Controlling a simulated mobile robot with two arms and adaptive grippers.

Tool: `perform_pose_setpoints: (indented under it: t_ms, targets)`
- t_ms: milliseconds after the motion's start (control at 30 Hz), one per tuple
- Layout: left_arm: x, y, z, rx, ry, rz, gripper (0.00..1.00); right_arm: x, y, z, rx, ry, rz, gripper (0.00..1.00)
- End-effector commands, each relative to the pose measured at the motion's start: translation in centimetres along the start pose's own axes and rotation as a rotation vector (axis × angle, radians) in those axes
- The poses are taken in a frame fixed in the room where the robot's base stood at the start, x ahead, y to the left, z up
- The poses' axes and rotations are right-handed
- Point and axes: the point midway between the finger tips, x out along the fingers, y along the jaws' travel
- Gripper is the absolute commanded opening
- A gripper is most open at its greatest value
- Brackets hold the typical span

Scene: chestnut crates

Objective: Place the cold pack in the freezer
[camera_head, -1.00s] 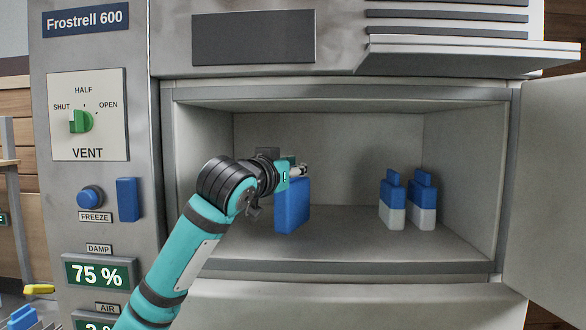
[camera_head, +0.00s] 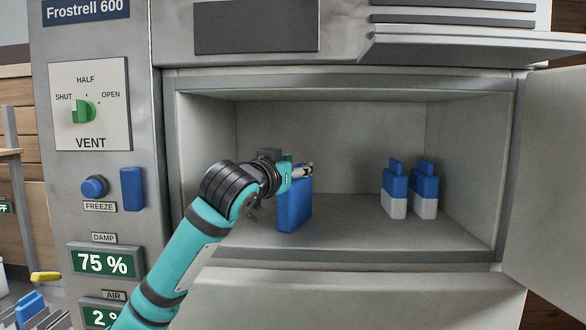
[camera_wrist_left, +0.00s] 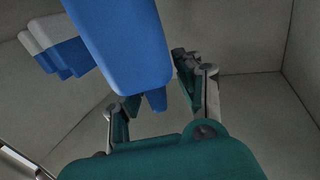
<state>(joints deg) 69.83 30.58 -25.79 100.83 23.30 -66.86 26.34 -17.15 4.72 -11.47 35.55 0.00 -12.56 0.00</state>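The cold pack (camera_head: 294,206) is a flat blue block, upright inside the open freezer compartment (camera_head: 340,255), left of the middle. My left gripper (camera_head: 303,171) is at its top. In the left wrist view the pack (camera_wrist_left: 125,45) reaches between the two fingers (camera_wrist_left: 157,92), one at each side, with its small tab pointing toward the palm. I cannot tell whether the pack's base touches the compartment floor. My right gripper is not in view.
Two blue-and-white packs (camera_head: 395,194) (camera_head: 425,190) stand at the right of the compartment, with clear floor between them and my pack. The open door (camera_head: 553,185) is at the right. A green vent knob (camera_head: 84,111) and a blue button (camera_head: 94,187) are on the left panel.

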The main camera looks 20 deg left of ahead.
Motion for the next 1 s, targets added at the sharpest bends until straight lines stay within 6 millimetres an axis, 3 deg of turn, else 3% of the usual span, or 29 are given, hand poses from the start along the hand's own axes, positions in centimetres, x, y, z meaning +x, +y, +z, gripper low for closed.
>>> perform_pose_setpoints:
  t_ms: [67, 167, 600, 800, 1000]
  targets:
    - [0.0, 0.0, -0.6, 0.0, 0.001, 0.0, 0.35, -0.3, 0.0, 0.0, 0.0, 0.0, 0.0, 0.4]
    - [-1.2, 0.0, -0.1, 0.0, 0.004, 0.0, 0.35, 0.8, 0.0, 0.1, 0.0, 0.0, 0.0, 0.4]
    - [-10.0, 0.0, -0.1, 0.001, 0.005, 0.0, 0.35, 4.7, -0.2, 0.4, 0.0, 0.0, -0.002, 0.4]
    - [-11.8, 0.0, -0.2, 0.0, 0.001, 0.001, 0.35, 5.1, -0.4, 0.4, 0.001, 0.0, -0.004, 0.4]
    - [-12.1, 0.0, -0.3, 0.0, 0.0, 0.0, 0.35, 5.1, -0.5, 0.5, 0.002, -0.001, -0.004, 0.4]
